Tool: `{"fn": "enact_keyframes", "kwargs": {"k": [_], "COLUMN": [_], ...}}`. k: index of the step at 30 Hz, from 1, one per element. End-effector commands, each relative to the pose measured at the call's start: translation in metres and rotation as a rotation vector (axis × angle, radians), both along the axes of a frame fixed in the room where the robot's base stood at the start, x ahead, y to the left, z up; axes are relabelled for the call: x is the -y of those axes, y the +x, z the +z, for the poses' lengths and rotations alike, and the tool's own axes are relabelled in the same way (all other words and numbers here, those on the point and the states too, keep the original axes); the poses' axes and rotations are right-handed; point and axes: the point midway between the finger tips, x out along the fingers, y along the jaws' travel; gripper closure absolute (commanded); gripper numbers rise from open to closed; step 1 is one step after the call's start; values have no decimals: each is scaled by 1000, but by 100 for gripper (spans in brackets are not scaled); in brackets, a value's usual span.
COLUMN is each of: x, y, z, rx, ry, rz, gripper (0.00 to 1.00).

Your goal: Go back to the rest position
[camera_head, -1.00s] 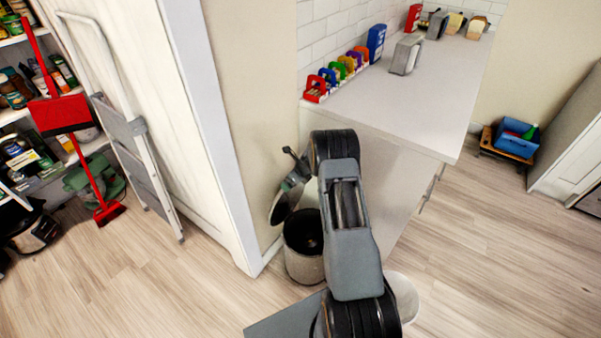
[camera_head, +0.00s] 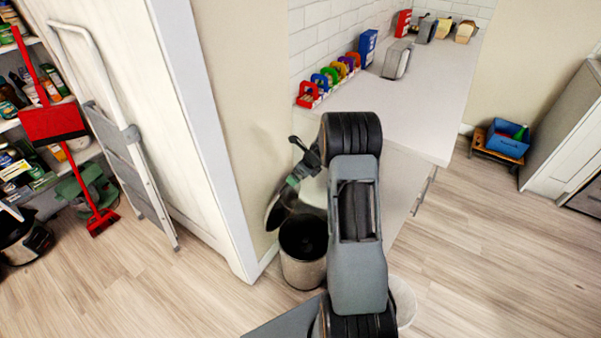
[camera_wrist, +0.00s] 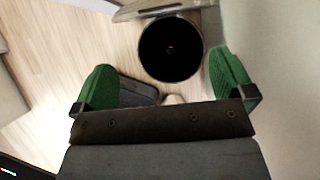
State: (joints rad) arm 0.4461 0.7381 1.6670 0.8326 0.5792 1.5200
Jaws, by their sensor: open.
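My gripper (camera_wrist: 164,84) shows in the wrist view with its two green fingertips wide apart and nothing between them. In the head view my gripper (camera_head: 297,178) is small and partly hidden behind my arm, in front of the beige wall end. It is above an open pedal bin (camera_head: 302,272) on the floor. The bin's raised lid (camera_head: 277,208) leans near the wall. In the wrist view the round dark mouth of the bin (camera_wrist: 170,48) lies beyond the fingertips; a tiny orange speck shows inside it.
A counter (camera_head: 425,95) with coloured items stands right of my arm. A white folding stepladder (camera_head: 125,150) and a red broom and dustpan (camera_head: 52,122) are at the left by shelves. A low stool with a blue bin (camera_head: 507,140) is far right. Floor on the right is clear.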

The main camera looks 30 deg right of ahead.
Motion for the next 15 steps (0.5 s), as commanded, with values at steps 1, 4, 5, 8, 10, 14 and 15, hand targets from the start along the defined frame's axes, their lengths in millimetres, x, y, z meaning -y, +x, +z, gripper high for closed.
{"fn": "enact_keyframes", "kwargs": {"k": [1, 4, 5, 8, 10, 14, 15], "x": [0, 0, 0, 0, 0, -1, -2], "y": [0, 0, 0, 0, 0, 0, -1], "z": [0, 0, 0, 0, 0, 0, -1], "rx": [0, 0, 0, 0, 1, 16, 23], "ry": [0, 0, 0, 0, -1, -29, -47], "rz": [0, 0, 0, 0, 3, 68, 113], "gripper": [0, 0, 0, 0, 0, 0, 0]}}
